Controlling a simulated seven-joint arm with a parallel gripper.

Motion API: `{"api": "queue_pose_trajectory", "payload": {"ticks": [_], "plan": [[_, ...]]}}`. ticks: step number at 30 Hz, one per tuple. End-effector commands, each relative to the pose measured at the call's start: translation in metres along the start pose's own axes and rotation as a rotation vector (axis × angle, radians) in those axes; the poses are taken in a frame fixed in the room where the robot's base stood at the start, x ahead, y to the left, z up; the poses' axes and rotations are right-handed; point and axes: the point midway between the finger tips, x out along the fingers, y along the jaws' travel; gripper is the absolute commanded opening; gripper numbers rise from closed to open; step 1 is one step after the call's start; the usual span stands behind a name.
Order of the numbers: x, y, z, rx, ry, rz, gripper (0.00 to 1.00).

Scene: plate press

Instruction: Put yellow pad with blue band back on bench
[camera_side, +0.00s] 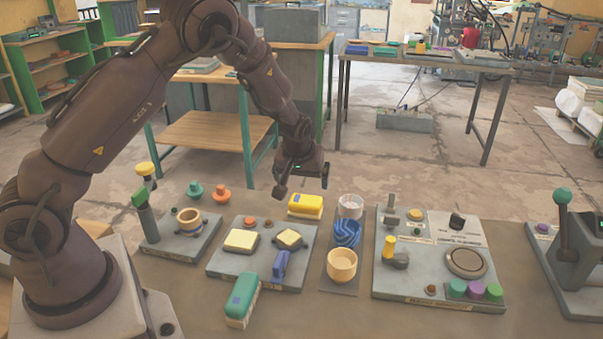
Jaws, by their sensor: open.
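A yellow block-shaped pad with a blue patch or band on it (306,204) sits on the bench (335,312) just behind the grey press plate (222,264). Nothing shows between the fingers. On the press plate lie a pale yellow pad (241,240) and a second yellow pad (290,239) with dark edges. I cannot tell whether that second one carries a blue band. A blue handle (281,266) stands at the plate's front right.
A control panel (440,285) lies further right.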

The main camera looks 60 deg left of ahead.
Motion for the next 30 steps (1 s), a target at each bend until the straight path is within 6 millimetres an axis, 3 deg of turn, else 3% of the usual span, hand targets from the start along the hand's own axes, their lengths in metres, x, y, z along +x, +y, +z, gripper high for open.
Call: {"api": "queue_pose_trajectory", "payload": {"ticks": [11,14,20,24,30], "plan": [[-0.032,0.001,0.001,0.004,-0.01,0.021,1.0],[-0.065,0.004,0.004,0.026,-0.03,0.069,1.0],[-0.162,0.001,0.029,0.144,-0.073,0.207,1.0],[-0.225,-0.012,0.057,0.266,-0.07,0.288,1.0],[-0.294,-0.044,0.108,0.47,-0.018,0.354,1.0]]}}
